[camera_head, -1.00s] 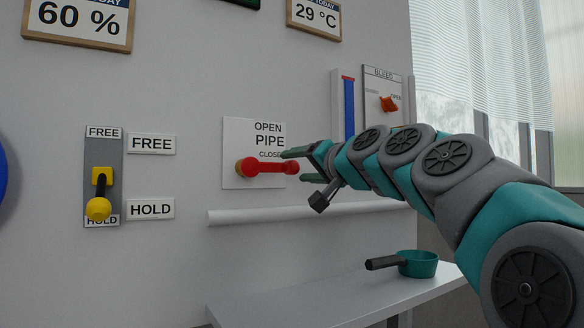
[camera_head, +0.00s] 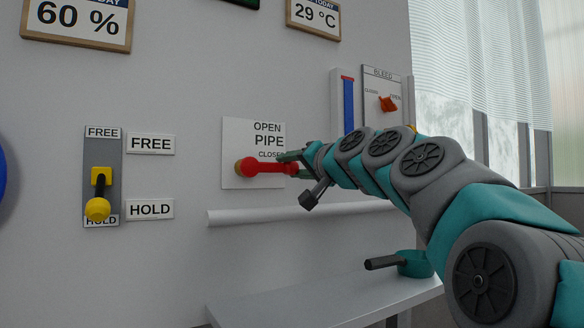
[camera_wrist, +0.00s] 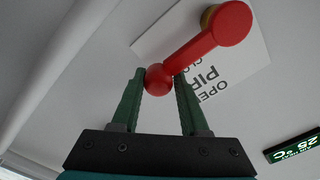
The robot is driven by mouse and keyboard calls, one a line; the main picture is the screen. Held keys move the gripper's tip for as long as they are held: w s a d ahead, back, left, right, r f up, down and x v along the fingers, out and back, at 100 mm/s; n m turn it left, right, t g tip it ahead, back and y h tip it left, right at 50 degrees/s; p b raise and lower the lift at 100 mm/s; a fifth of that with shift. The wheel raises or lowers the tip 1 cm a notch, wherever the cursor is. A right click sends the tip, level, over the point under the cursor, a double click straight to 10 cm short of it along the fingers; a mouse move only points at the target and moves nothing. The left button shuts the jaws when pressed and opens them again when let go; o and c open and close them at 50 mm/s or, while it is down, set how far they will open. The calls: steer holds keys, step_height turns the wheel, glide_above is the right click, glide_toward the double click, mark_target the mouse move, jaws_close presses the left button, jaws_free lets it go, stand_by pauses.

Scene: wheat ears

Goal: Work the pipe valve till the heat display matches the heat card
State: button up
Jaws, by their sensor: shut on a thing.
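The red pipe valve lever (camera_head: 262,167) is on a white plate marked OPEN, PIPE and CLOSED. It points right, roughly level, toward the CLOSED label. My gripper (camera_head: 291,166) is shut on the lever's end; in the wrist view its green fingers (camera_wrist: 160,85) stand on both sides of the red ball (camera_wrist: 158,80). The heat card (camera_head: 314,14) reads 29 °C.
A yellow-knobbed lever (camera_head: 98,207) sits at HOLD on the left. A 60 % card (camera_head: 78,16) hangs above. A red BLEED knob (camera_head: 388,104) and blue gauge (camera_head: 348,105) are behind my arm.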

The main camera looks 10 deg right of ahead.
steer(key=shift+f, duration=0.15)
jaws_close()
steer(key=shift+w+f, duration=0.1)
steer(key=shift+f, duration=0.1)
stand_by(0.4)
steer(key=shift+r+n, duration=0.35)
steer(key=shift+n, duration=0.05)
steer(key=shift+r+n+b, duration=0.5)
steer(key=shift+n+b, duration=0.1)
steer(key=shift+b, duration=0.1)
steer(key=r+n, duration=0.1)
steer(key=a+r+n+b, duration=0.1)
steer(key=n, duration=0.1)
steer(key=shift+r+n+b, duration=0.3)
steer(key=shift+r, duration=0.05)
steer(key=a+r+n, duration=0.1)
steer(key=r+n, duration=0.1)
steer(key=n, duration=0.1)
steer(key=shift+s+a+r, duration=0.2)
steer(key=shift+s+a, duration=0.15)
steer(key=shift+s, duration=0.05)
steer(key=shift+s+a+r+n, duration=0.2)
steer(key=shift+a+r+n, duration=0.25)
steer(key=shift+n, duration=0.4)
steer(key=shift+s+a+r+n, duration=0.2)
steer(key=shift+a+n, duration=0.3)
steer(key=shift+n, duration=0.35)
